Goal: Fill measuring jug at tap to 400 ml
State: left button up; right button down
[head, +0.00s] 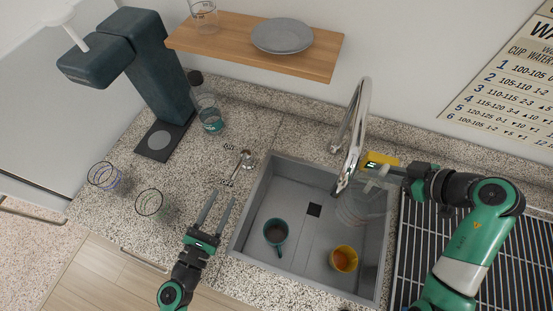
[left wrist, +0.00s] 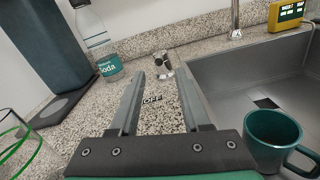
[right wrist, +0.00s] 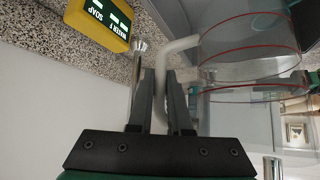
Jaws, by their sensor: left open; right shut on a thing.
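The clear measuring jug (head: 362,208) is over the right part of the sink, close to the end of the chrome tap spout (head: 350,150). My right gripper (head: 388,172) is shut on its pale handle (right wrist: 165,70). Red lines ring the jug (right wrist: 250,60) in the right wrist view. I see no water stream, and cannot tell whether the jug holds water. The tap lever (head: 246,158) stands on the counter left of the sink, with "OFF" lettering near it (left wrist: 151,98). My left gripper (head: 222,198) is open and empty, pointing at the lever (left wrist: 162,65) but apart from it.
The grey sink (head: 290,180) holds a teal mug (head: 276,234) and a yellow mug (head: 343,259). A yellow display box (head: 380,159) stands behind the right gripper. A soda bottle (head: 208,115) and two glasses (head: 104,176) are left. A drying rack (head: 500,260) lies right.

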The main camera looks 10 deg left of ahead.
aim_at(241, 163)
pick_arm(q)
jog(key=shift+s+a+f, duration=0.1)
jog(key=shift+s+f, duration=0.05)
jog(key=shift+f, duration=0.05)
jog(key=w, duration=0.4)
jog(key=w+d, duration=0.1)
jog(key=w, duration=0.7)
jog(key=shift+w+d+r, duration=0.1)
jog(key=shift+d, duration=0.05)
grip_shut()
dwell(0.9)
